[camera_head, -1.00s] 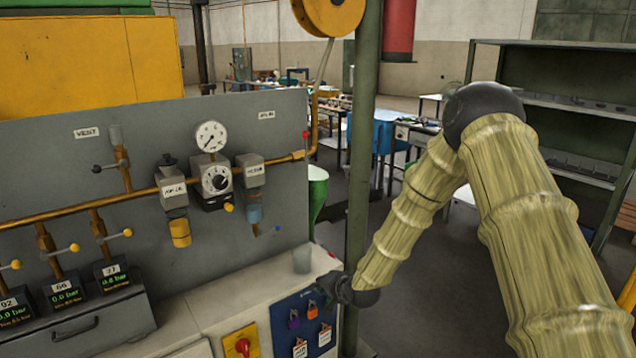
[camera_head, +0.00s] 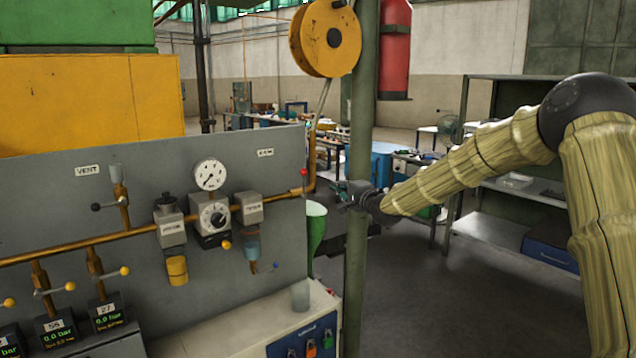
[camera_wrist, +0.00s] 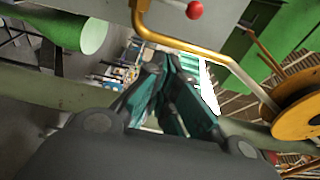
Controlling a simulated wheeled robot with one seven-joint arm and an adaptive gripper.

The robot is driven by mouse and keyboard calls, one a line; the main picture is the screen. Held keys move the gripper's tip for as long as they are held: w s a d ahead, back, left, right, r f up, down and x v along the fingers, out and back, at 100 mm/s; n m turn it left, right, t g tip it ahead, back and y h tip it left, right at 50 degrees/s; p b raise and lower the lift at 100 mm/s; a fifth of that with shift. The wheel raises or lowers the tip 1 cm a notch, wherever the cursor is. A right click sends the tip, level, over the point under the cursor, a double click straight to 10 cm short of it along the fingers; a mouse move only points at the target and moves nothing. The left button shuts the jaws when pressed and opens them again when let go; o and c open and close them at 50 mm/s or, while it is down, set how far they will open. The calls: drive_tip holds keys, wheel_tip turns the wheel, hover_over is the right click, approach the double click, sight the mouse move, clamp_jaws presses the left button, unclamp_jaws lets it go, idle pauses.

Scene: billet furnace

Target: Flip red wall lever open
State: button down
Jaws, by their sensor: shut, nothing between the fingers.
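The red wall lever shows as a small red ball knob (camera_head: 304,172) on a thin stem, at the right end of the copper pipe (camera_head: 296,193) on the grey panel. In the wrist view the red knob (camera_wrist: 194,10) is at the top edge, beside the bent pipe (camera_wrist: 185,42). My gripper (camera_head: 343,193) is at about the lever's height in the picture, to its right and in front of the green post. A visible gap separates them in the picture. In the wrist view my gripper (camera_wrist: 154,62) has its dark green fingers together, with nothing between them.
The green post (camera_head: 358,130) stands right of the panel, close to my gripper. A yellow reel (camera_head: 311,40) hangs above. The gauge (camera_head: 209,174), regulator (camera_head: 214,215) and valves with yellow knobs (camera_head: 124,271) line the panel. Open floor (camera_head: 410,290) lies to the right.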

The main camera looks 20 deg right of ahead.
sight(304, 183)
drive_tip(key=shift+w, duration=0.1)
drive_tip(key=w+a+p, duration=0.4)
drive_tip(key=w+a, duration=0.1)
drive_tip(key=w, duration=0.2)
drive_tip(key=shift+w+a+p, duration=0.25)
drive_tip(key=shift+p, duration=0.05)
idle(0.6)
drive_tip(key=shift+f, duration=0.1)
idle(0.4)
drive_tip(key=shift+s+a+n+b, duration=0.1)
drive_tip(key=shift+a+n+b, duration=0.15)
drive_tip(key=shift+n+b, duration=0.15)
